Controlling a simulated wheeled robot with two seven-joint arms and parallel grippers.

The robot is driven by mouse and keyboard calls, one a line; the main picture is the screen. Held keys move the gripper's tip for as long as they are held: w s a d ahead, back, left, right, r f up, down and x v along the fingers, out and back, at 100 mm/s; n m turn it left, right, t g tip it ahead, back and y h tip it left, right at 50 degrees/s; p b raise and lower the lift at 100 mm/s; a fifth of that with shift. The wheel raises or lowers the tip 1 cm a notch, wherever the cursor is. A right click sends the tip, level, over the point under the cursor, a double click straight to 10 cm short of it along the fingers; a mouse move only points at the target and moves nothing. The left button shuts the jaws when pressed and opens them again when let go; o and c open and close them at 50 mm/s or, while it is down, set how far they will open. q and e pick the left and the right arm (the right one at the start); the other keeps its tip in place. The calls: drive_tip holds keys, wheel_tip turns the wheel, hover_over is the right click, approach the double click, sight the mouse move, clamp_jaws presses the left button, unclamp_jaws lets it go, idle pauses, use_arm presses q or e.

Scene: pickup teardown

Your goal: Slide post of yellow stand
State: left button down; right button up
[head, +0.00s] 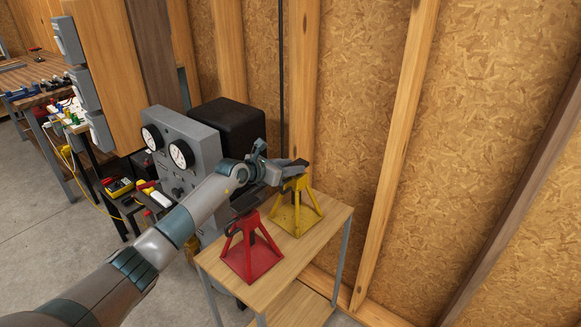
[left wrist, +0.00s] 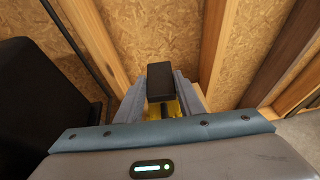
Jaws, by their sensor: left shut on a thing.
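The yellow stand (head: 296,208) stands upright on a small wooden table, near its back edge. My left gripper (head: 290,166) reaches over from the left and is shut on the top of its post. In the left wrist view, the dark block-shaped top of the post (left wrist: 160,82) sits between the two fingers of my left gripper (left wrist: 160,100). Some yellow of the stand (left wrist: 172,107) shows below it. My gripper hides part of the post, so how far it stands out cannot be told. My right gripper is not in view.
A red stand (head: 251,254) is on the same wooden table (head: 322,240), in front of the yellow one. A grey box with dials (head: 187,150) and a black box (head: 228,127) stand to the left. Wall studs and boards rise close behind the table.

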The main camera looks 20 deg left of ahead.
use_arm(q)
wheel_tip(320, 180, up, 10)
drive_tip(key=p, duration=0.4)
drive_tip(key=shift+w+f+p, duration=0.15)
drive_tip(key=shift+p, duration=0.15)
drive_tip(key=c, duration=1.2)
unclamp_jaws()
drive_tip(key=shift+s+a+f, duration=0.1)
drive_tip(key=shift+s, duration=0.1)
drive_tip(key=b+v, duration=0.6)
drive_tip(key=v, duration=1.1)
drive_tip(key=shift+s+b, duration=0.2)
drive_tip(key=shift+b, duration=0.15)
